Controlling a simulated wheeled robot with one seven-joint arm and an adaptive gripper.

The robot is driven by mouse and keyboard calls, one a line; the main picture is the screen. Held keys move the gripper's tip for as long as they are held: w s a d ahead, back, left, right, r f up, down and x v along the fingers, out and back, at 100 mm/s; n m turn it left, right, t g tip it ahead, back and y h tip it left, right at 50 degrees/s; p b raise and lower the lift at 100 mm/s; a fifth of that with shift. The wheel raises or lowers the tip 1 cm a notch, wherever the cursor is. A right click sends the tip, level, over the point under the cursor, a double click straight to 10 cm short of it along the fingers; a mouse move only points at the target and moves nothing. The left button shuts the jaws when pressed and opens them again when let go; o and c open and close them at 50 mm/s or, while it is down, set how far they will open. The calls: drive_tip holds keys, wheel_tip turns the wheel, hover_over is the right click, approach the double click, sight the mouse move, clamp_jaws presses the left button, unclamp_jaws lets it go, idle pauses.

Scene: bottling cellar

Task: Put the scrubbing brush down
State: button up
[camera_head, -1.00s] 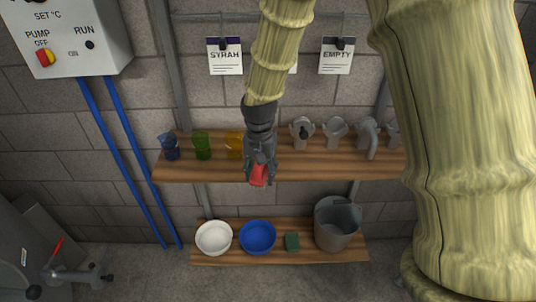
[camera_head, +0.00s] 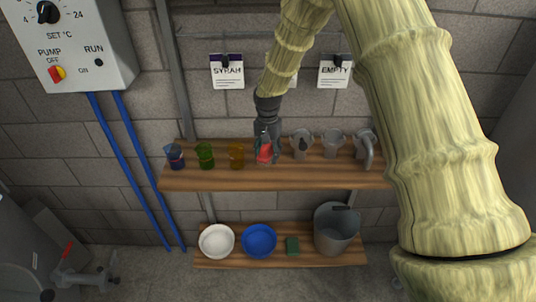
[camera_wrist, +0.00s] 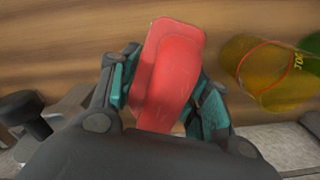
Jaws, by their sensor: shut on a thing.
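The red scrubbing brush (camera_wrist: 168,75) is between the two fingers of my gripper (camera_wrist: 165,95) in the wrist view. The brush (camera_head: 265,152) shows small and red in the head view, at the upper wooden shelf (camera_head: 275,178). My gripper (camera_head: 266,148) points down and is shut on the brush, between the amber cup and the grey fittings. The brush's lower side is hidden, so I cannot tell whether it touches the shelf board.
An amber cup (camera_head: 237,156), a green cup (camera_head: 205,155) and a blue cup (camera_head: 174,156) stand left of my gripper. Grey metal fittings (camera_head: 302,143) stand close on its right. The lower shelf holds a white bowl (camera_head: 216,241), blue bowl (camera_head: 259,240), green sponge (camera_head: 292,246) and grey bucket (camera_head: 336,229).

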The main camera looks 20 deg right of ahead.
sight(268, 157)
drive_tip(key=shift+w+d, duration=0.2)
drive_tip(key=shift+w, duration=0.15)
drive_tip(key=shift+f+p, duration=1.2)
drive_tip(key=shift+f, duration=0.5)
drive_tip(key=shift+f, duration=0.25)
drive_tip(key=o, duration=1.1)
drive_tip(key=shift+s, duration=0.1)
drive_tip(key=shift+o, duration=0.2)
drive_tip(key=shift+f, duration=0.1)
drive_tip(key=shift+r+b, duration=2.55)
drive_tip(key=shift+r, duration=3.8)
